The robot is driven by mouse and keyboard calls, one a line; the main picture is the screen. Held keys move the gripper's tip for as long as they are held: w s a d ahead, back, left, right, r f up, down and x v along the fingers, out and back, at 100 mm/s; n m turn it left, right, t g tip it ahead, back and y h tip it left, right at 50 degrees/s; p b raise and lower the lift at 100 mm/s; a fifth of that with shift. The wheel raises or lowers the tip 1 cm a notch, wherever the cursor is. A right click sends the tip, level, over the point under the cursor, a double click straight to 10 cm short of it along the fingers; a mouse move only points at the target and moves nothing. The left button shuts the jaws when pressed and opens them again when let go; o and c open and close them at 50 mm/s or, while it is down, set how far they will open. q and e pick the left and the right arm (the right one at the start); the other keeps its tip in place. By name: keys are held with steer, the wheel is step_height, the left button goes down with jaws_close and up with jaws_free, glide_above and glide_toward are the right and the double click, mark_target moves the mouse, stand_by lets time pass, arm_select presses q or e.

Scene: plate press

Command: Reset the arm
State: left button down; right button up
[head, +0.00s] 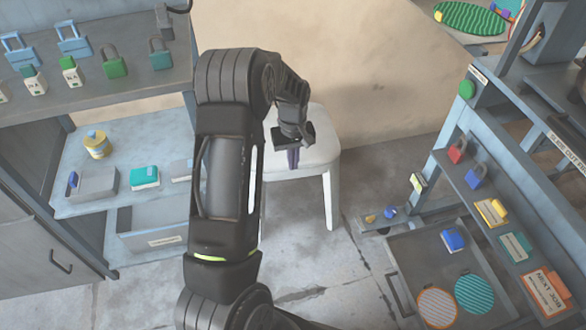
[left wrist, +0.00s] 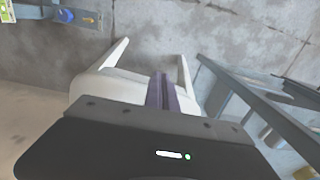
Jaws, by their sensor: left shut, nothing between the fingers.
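My left arm rises through the middle of the head view and bends down at its top. My left gripper (head: 292,160) points down in front of the white stool (head: 325,150). Its purple-grey fingers are shut with nothing between them. In the left wrist view the closed fingers (left wrist: 162,92) show in front of the stool (left wrist: 92,82), whose legs spread beyond. My right gripper is not in view.
A shelf unit (head: 80,90) with padlocks and boxes stands at the left. At the right is a blue-grey press frame (head: 440,180) with padlocks, coloured boxes and a tray (head: 410,262) holding round plates. Concrete floor (head: 330,275) lies between them.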

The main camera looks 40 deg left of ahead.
arm_select(q)
steer(key=shift+r, duration=0.45)
stand_by(0.3)
